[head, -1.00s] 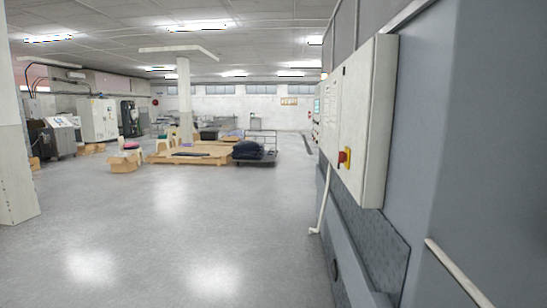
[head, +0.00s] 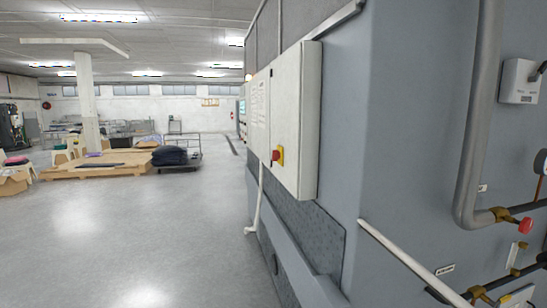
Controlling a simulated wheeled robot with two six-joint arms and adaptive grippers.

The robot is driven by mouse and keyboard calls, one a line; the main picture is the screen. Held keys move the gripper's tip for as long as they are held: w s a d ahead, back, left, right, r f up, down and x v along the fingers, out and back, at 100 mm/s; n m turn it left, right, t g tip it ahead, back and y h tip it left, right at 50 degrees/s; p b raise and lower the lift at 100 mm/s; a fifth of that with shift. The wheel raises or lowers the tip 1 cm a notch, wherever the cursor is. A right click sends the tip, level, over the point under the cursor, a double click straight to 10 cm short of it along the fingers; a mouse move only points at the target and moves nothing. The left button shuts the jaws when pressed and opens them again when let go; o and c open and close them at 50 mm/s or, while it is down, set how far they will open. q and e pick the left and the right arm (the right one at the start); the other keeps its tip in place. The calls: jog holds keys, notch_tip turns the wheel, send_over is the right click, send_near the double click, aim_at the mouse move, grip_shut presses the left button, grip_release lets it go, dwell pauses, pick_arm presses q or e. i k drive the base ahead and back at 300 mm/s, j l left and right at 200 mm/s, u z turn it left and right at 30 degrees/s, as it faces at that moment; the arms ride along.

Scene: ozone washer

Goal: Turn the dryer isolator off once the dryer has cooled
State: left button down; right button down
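A red rotary switch on a yellow plate (head: 278,155) sits on the front of a pale control cabinet (head: 308,120). The cabinet is fixed to the side of a large grey machine (head: 400,150), which I take to be the dryer. The switch is seen at a steep angle, and its position cannot be read. Sheets with print (head: 259,103) show on the cabinet's far part, too small to read. Neither of my grippers is in view.
Grey pipes (head: 474,130), a red knob (head: 525,226) and a small white box (head: 519,80) are close on the right. A pale rail (head: 410,262) runs along the machine. Open floor (head: 130,230) lies left; wooden pallets (head: 95,168) and a dark bundle (head: 170,155) stand further back.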

aim_at(276, 154)
jog(key=i+j+u, duration=0.35)
jog(key=i, duration=0.15)
jog(key=i+j+u, duration=0.2)
jog(key=i+u, duration=0.15)
jog(key=i, duration=0.2)
jog(key=i+u, duration=0.3)
jog(key=i, duration=0.3)
jog(key=i+j, duration=0.1)
jog(key=i, duration=2.5)
jog(key=i+j+z, duration=0.1)
jog(key=i+z, duration=0.3)
jog(key=i+j+z, duration=0.25)
jog(key=i+z, duration=0.15)
jog(key=i, duration=0.15)
jog(key=i+j+z, duration=1)
jog(key=j+z, duration=0.2)
jog(key=j, duration=0.25)
jog(key=k+l+z, duration=0.1)
jog(key=l+z, duration=0.25)
jog(key=l, duration=0.45)
jog(key=l+z, duration=0.35)
jog(key=l, duration=0.5)
jog(key=l+z, duration=0.35)
jog(key=l, duration=0.5)
